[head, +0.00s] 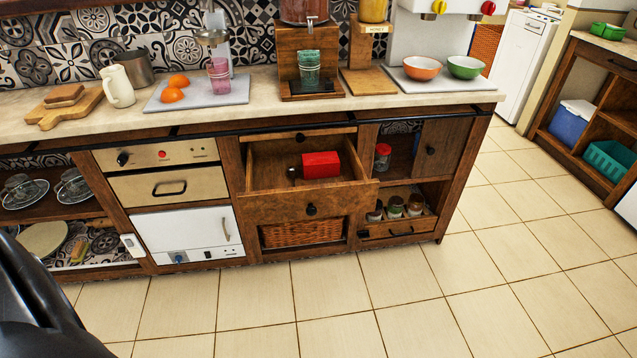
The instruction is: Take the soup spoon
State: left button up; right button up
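A wooden drawer (262,212) in the middle of the counter unit stands open. Inside it lies a red box (321,165). A small dark item (292,175) is at the box's left side; it is too small to tell whether it is the soup spoon. I see no other thing that I can make out as a soup spoon. Neither of my grippers is in view. A dark part at the lower left looks like part of my own body.
The counter (270,110) carries a pitcher (117,86), cutting board (67,107), grey tray (240,92), dispenser (310,60) and two bowls (422,68). An open shelf (35,212) with dishes is at left. The tiled floor (420,290) in front is clear.

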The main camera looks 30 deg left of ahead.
aim_at(292, 173)
jog(key=u, duration=1.05)
